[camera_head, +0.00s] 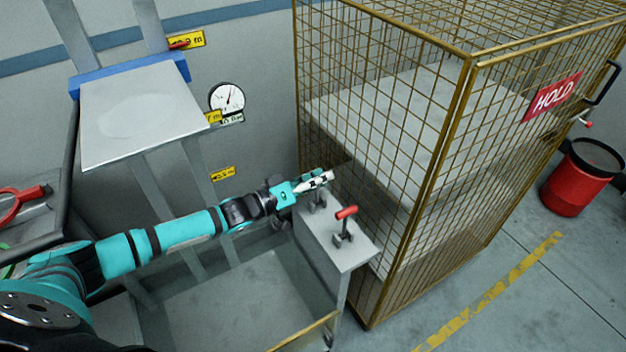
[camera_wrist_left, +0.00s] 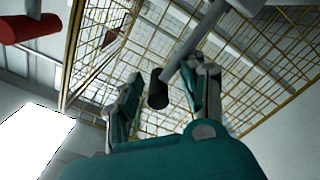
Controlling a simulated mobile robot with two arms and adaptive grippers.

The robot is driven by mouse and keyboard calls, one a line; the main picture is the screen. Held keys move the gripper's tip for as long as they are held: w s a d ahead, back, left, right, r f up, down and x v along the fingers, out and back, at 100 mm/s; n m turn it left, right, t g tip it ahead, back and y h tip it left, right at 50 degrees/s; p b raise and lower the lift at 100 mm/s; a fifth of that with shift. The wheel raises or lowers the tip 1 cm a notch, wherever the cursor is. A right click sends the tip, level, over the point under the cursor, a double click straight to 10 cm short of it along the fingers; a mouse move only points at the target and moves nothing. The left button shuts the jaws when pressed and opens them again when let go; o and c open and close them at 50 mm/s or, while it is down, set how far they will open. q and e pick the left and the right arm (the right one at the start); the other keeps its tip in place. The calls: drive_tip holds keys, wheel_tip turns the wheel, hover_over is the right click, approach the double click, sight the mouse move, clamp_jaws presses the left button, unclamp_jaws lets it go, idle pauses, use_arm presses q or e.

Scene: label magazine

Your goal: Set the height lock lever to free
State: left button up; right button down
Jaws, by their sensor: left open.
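Two small levers stand on a grey box top beside the cage. One has a red grip (camera_head: 346,212) and is plainly seen; its red grip also shows at the upper left of the left wrist view (camera_wrist_left: 30,28). The other lever, with a black grip (camera_wrist_left: 158,90) on a grey rod, is mostly hidden by my left gripper (camera_head: 322,180) in the head view. My left gripper is open; in the left wrist view the black grip appears between its two fingers. I cannot tell whether they touch it. No readable marking shows which lever is the height lock. My right gripper is not in view.
The grey box top (camera_head: 345,255) adjoins a brass wire cage (camera_head: 465,150) with a red HOLD sign (camera_head: 553,96). A raised grey platform (camera_head: 140,115) and a round gauge (camera_head: 227,98) are behind my left arm. A red bin (camera_head: 568,185) stands at the right.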

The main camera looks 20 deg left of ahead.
use_arm(q)
drive_tip(key=v, duration=1.2)
drive_tip(key=shift+a, duration=0.1)
